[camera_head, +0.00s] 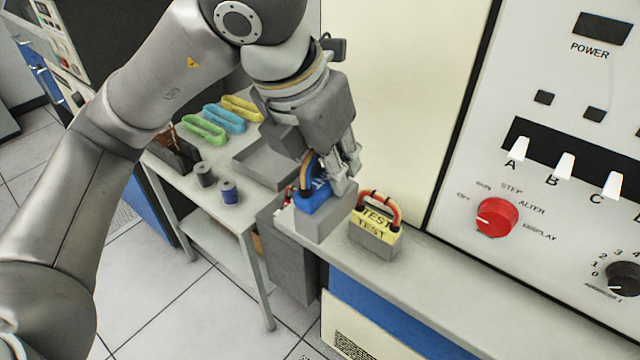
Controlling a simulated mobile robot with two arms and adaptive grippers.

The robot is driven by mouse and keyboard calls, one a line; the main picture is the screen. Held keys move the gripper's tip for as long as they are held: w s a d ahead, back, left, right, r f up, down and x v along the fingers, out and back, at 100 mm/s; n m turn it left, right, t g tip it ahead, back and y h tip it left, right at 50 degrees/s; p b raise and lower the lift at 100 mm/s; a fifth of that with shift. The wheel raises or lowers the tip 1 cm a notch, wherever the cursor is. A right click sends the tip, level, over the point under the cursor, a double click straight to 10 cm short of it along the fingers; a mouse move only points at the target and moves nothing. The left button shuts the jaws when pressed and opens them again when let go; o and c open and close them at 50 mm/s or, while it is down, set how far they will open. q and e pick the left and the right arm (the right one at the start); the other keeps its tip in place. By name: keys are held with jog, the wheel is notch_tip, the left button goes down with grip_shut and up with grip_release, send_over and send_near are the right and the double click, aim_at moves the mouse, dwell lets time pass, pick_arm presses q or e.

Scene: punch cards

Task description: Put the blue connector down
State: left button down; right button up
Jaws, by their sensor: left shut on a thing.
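The blue connector (313,199) is a blue block with dark lettering and a looped cable handle. It is at the top of a grey block (322,226) on the ledge; I cannot tell whether it rests fully on it. My left gripper (335,178) comes down from above and is shut on the blue connector, hiding its right side and part of its handle. A yellow connector (376,226) marked TEST, with a red and orange cable loop, sits in another grey block just to the right. My right gripper is not in view.
The ledge (450,275) runs right below a panel with a red knob (497,217) and white switches (517,148). A side table (215,193) at left holds green (204,130), blue (224,119) and yellow (243,108) loops and two spools (229,191). The ledge's right part is clear.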

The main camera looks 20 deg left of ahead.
pick_arm(q)
jog(key=w+a+f+p, duration=0.1)
jog(key=w+f, duration=0.2)
jog(key=w+a+f+p, duration=0.2)
jog(key=w+f, duration=0.2)
jog(key=w+a+f+p, duration=0.1)
jog(key=w+f, duration=0.3)
jog(key=shift+w+a+f, duration=0.15)
jog(key=shift+w+f, duration=0.05)
jog(key=shift+w, duration=0.05)
jog(key=shift+f, duration=0.4)
jog(key=shift+f, duration=0.1)
jog(key=c, duration=1.2)
grip_release()
jog(key=shift+c, duration=0.2)
jog(key=shift+s, duration=0.1)
